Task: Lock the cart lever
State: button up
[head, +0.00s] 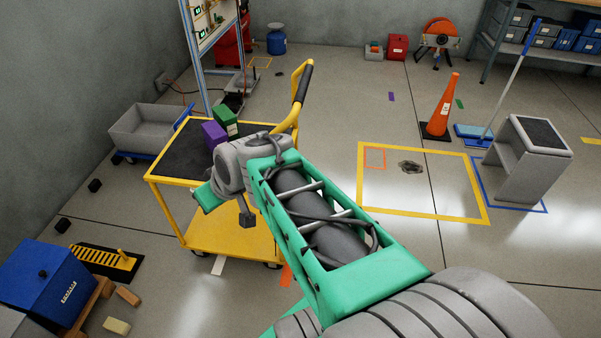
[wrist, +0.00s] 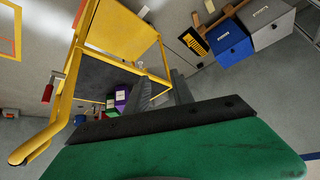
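The yellow cart (head: 225,232) has a dark top shelf (head: 176,150) and a bent handle with a black grip (head: 303,84). It also shows in the wrist view, tilted, with its yellow frame (wrist: 120,28). A small lever with a red grip (wrist: 47,93) sits beside the cart's yellow tube at the left of the wrist view. I cannot make the lever out in the head view. My gripper (wrist: 162,82) is over the cart area, apart from the red lever. Its dark fingers show a gap with nothing held between them. In the head view my arm hides the fingers.
A purple box (head: 214,134) and a green box (head: 225,120) stand on the cart's shelf. A grey bin cart (head: 150,128) is behind it, and a blue box (head: 42,275) is at left. An orange cone (head: 440,105) stands right of open floor.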

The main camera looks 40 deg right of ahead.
jog(key=w+d+f+m+t+h+b, duration=0.1)
jog(key=w+d+f+t+b, duration=0.2)
jog(key=d+f+b, duration=0.35)
jog(key=w+d+f+t+b, duration=0.3)
jog(key=d+f+b, duration=0.2)
jog(key=d+b, duration=0.25)
jog(key=s+d+m+t+h+b, duration=0.4)
jog(key=d+b, duration=0.4)
jog(key=d, duration=0.6)
jog(key=w+d+r+n+h, duration=0.1)
jog(key=w+d, duration=0.1)
jog(key=w, duration=0.4)
jog(key=shift+d+r+h+b, duration=0.2)
jog(key=shift+d+h+b, duration=0.05)
jog(key=shift+h+b, duration=0.05)
jog(key=shift+c, duration=0.3)
grip_shut()
